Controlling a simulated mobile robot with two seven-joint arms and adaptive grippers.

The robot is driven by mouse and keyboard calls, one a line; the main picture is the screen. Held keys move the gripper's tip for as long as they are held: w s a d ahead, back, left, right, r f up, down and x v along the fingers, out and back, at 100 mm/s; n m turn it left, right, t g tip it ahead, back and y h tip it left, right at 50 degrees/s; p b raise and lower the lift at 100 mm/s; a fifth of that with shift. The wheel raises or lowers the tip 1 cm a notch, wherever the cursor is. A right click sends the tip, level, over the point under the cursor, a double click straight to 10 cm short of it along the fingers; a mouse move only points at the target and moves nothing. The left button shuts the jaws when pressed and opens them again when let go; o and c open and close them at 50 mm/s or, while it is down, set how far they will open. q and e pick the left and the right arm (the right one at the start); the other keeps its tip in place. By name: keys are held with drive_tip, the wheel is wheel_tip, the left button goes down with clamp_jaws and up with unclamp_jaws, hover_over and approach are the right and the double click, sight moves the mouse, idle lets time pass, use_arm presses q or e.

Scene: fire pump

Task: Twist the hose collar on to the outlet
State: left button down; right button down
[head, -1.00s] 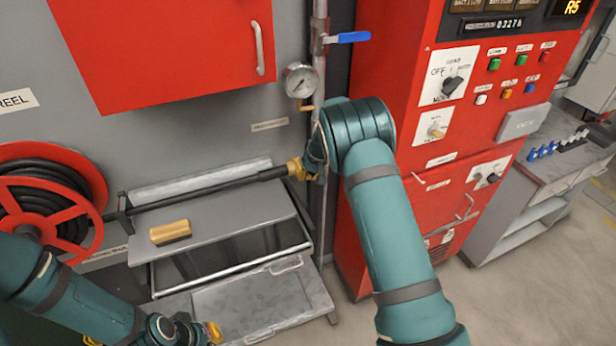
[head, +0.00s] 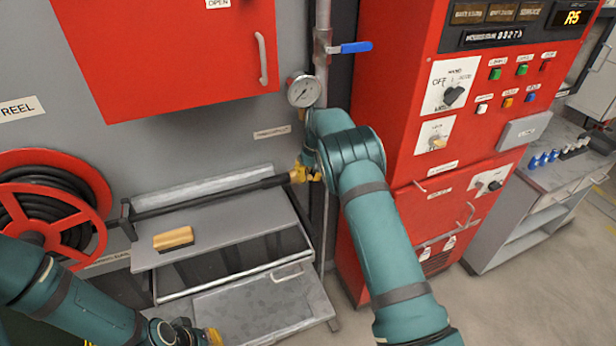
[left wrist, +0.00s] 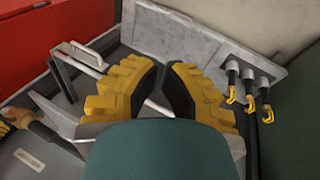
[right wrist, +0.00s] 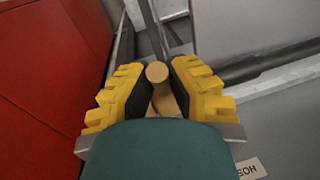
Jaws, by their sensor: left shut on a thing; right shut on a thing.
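The black hose (head: 215,197) runs from the reel across the bench towards the upright pipe. Its end meets a brass collar (head: 298,173) beside that pipe. My right gripper (head: 307,172) is at this end, partly hidden by my wrist. In the right wrist view its fingers close on a tan, round piece, the collar (right wrist: 158,73). The outlet itself is hidden, so I cannot tell how the two meet. My left gripper (head: 212,336) is low in front of the bench. In the left wrist view a pale bar (left wrist: 152,107) shows between its nearly closed fingers.
A red hose reel (head: 50,215) is at left and a red control cabinet (head: 410,130) at right. A wooden-backed brush (head: 174,239) lies on the bench (head: 235,215). A gauge (head: 303,91) and blue-handled valve (head: 350,47) sit above the collar.

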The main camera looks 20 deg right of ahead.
drive_tip(key=shift+s+f, duration=0.1)
drive_tip(key=shift+f, duration=0.05)
use_arm(q)
drive_tip(key=w+d+f+n+t+h, duration=0.1)
drive_tip(key=w+d+f+n+t, duration=0.1)
drive_tip(key=w+d+n+t, duration=1.25)
drive_tip(key=w+d+r+n+t+y, duration=0.15)
drive_tip(key=w+d+n, duration=0.25)
drive_tip(key=d+n, duration=0.45)
drive_tip(key=w+d+r+n+t+y, duration=0.1)
drive_tip(key=w+d+r+n+t, duration=0.15)
drive_tip(key=d+n, duration=0.65)
drive_tip(key=w+d+r, duration=0.1)
drive_tip(key=w+r, duration=0.1)
drive_tip(key=w, duration=0.4)
drive_tip(key=w+d+r+m, duration=0.1)
drive_tip(key=w+d+r, duration=0.1)
drive_tip(key=w, duration=0.4)
drive_tip(key=shift+w+r+g, duration=0.3)
drive_tip(key=shift+r+g, duration=0.05)
drive_tip(key=shift+r, duration=0.45)
